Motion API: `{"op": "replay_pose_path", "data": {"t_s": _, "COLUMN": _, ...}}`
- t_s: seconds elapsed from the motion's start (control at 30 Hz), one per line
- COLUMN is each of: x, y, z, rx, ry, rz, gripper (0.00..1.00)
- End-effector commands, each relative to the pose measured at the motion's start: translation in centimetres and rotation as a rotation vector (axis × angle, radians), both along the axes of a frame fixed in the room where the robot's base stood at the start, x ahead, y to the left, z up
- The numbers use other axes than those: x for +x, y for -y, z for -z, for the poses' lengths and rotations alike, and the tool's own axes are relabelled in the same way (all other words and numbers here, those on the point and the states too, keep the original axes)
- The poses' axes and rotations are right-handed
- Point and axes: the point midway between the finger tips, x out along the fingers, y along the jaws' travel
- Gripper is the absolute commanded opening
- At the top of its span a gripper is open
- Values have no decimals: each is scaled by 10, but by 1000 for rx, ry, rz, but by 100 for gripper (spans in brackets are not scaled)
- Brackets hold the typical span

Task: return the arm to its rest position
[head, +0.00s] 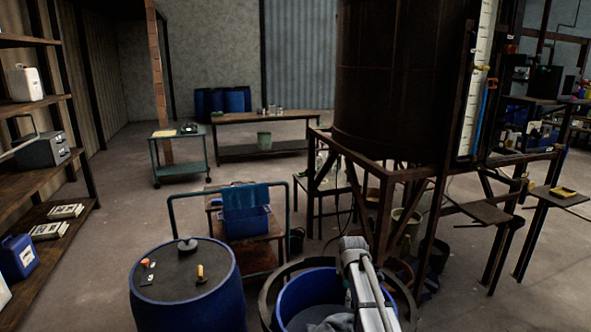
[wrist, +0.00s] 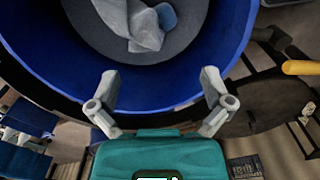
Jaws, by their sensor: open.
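My gripper (wrist: 158,90) shows in the wrist view with its two grey fingers spread wide apart and nothing between them. Beyond the fingers is an open blue vat (wrist: 235,45) with a grey crumpled thing (wrist: 140,30) lying inside it. In the head view my grey-white arm (head: 365,285) reaches down at the bottom, over the right part of the same blue vat (head: 300,292). My gripper's fingers cannot be made out in the head view.
A closed blue drum (head: 185,285) with small items on its lid stands left of the vat. A trolley with a blue crate (head: 247,222) stands behind. A large dark tank (head: 400,80) on a rusty frame rises at right. Shelves (head: 45,180) line the left; open floor lies between.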

Motion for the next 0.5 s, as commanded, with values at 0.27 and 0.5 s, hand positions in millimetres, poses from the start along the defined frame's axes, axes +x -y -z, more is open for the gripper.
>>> {"op": "replay_pose_path", "data": {"t_s": 0.27, "x": -70, "y": 1, "z": 0, "rx": 0, "ry": 0, "rz": 395, "gripper": 100}}
{"op": "replay_pose_path", "data": {"t_s": 0.5, "x": -123, "y": 1, "z": 0, "rx": -1, "ry": 0, "rz": 738, "gripper": 100}}
